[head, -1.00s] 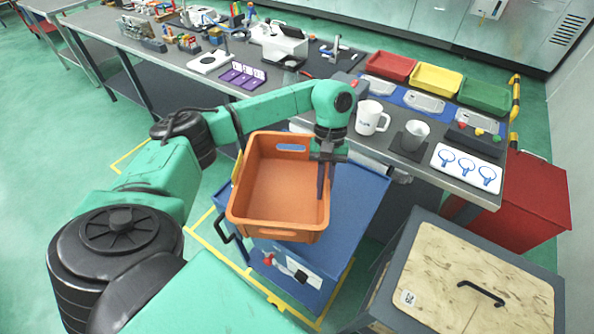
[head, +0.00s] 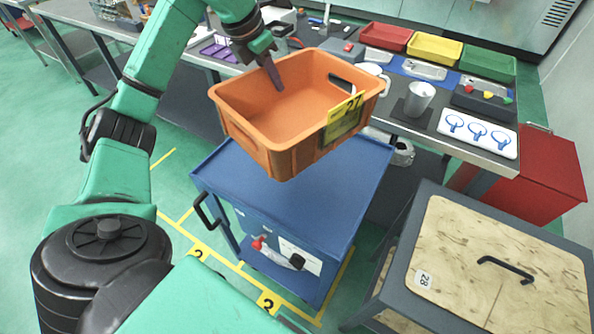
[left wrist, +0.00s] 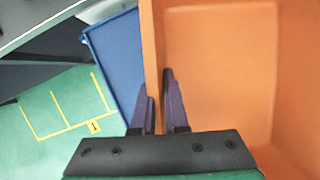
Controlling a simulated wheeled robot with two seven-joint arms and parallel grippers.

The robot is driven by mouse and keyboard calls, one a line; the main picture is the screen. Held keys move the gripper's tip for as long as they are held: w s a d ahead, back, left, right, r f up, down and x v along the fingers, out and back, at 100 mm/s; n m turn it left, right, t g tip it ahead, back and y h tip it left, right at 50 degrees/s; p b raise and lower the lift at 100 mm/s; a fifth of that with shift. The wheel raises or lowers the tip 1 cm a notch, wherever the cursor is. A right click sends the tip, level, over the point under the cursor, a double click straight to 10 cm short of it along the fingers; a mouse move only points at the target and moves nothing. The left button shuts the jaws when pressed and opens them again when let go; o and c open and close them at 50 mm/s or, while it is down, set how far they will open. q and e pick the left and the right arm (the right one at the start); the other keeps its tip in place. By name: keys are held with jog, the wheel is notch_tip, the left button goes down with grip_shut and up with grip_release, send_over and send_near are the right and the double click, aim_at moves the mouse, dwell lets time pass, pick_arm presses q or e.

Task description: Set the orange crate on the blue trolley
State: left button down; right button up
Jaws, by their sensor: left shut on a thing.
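The orange crate (head: 300,95) is in the upper middle of the head view, open side up and somewhat tilted. A yellow label marked 27 is on its right end. My left gripper (head: 272,76) is shut on the crate's far-left rim, one finger inside the crate. In the left wrist view the two fingers (left wrist: 161,105) straddle the orange wall (left wrist: 152,50). The blue trolley (head: 300,205) stands below; its top is bare where it shows. The crate appears raised above it and hides its back part. My right gripper is not in view.
The grey workbench (head: 440,140) runs behind the trolley, with a grey mug (head: 419,98) and red, yellow and green bins (head: 435,50) on it. A wood-topped cabinet (head: 490,265) stands at right, a red cabinet (head: 535,180) behind it. Yellow floor lines surround the trolley.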

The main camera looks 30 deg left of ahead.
aim_at(268, 112)
pick_arm(q)
jog(key=a+n, duration=0.1)
jog(key=a+n+y+b, duration=0.1)
jog(key=n, duration=0.1)
jog(key=shift+s+r, duration=0.1)
jog(key=shift+r, duration=0.2)
jog(key=shift+a, duration=0.1)
notch_tip(268, 112, down, 10)
jog(key=shift+s+r+b, duration=0.1)
jog(key=shift+s+b, duration=0.05)
jog(key=shift+b, duration=1.05)
notch_tip(268, 112, down, 10)
jog(key=shift+r, duration=0.1)
jog(key=c, duration=1.3)
grip_release()
jog(key=o, duration=0.4)
jog(key=shift+c, duration=0.2)
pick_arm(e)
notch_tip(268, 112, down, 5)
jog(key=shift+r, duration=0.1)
